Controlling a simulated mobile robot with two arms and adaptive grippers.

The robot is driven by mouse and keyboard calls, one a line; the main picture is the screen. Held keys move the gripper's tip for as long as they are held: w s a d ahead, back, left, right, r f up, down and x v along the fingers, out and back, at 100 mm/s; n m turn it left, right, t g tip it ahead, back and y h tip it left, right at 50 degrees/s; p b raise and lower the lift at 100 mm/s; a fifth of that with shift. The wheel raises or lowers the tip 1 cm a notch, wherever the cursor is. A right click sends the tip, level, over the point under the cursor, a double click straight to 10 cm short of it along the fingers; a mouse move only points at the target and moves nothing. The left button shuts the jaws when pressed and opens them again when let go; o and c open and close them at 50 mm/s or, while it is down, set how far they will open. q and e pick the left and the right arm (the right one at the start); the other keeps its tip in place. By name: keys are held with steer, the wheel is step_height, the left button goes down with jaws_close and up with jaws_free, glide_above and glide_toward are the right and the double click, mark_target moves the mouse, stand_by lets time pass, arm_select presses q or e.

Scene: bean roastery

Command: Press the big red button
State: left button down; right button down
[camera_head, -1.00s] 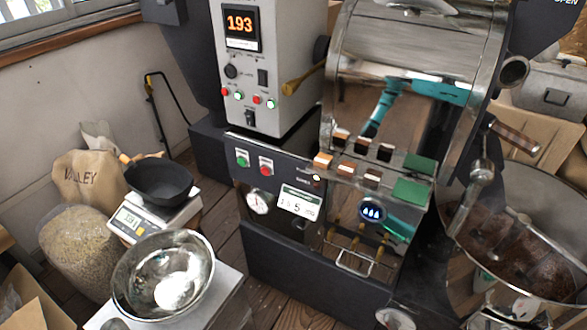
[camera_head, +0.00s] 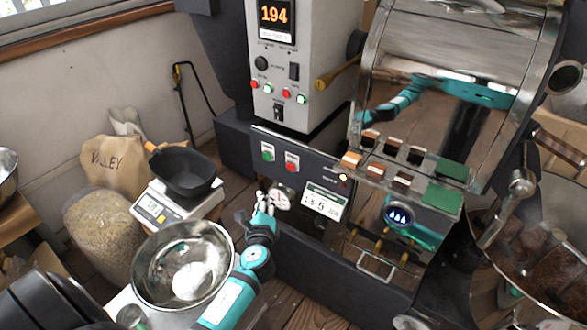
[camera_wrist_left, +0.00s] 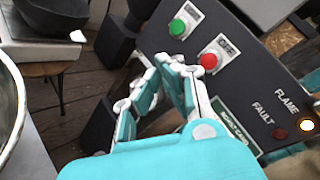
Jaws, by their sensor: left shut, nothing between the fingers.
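The big red button (camera_head: 291,167) sits on the dark front panel (camera_head: 325,173) of the roaster, just right of the green button (camera_head: 267,156). In the left wrist view the red button (camera_wrist_left: 209,60) stands out from a pale plate, with the green button (camera_wrist_left: 178,27) to its upper left. My left gripper (camera_head: 262,196) is shut and empty, below and left of the red button in the head view. In the left wrist view its fingertips (camera_wrist_left: 176,62) appear just left of the red button; a small gap shows. My right gripper is out of view.
A steel bowl (camera_head: 150,262) and a scale with a black pan (camera_head: 183,172) stand left of my arm. Small red and green lights sit on the control box (camera_head: 302,65).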

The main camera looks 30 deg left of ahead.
arm_select(q)
steer(key=r, duration=0.3)
steer(key=shift+w+a+r+m+t+y, duration=0.15)
steer(key=shift+w+a+m+t+y, duration=0.15)
steer(key=shift+y, duration=0.1)
steer(key=b, duration=0.2)
glide_toward(282, 172)
step_height(282, 172, up, 5)
steer(key=w+a, duration=0.1)
steer(key=a, duration=0.1)
steer(key=shift+w+a, duration=0.1)
steer(key=shift+w, duration=0.65)
stand_by(0.4)
steer(key=shift+w+b, duration=0.3)
steer(key=shift+w, duration=0.1)
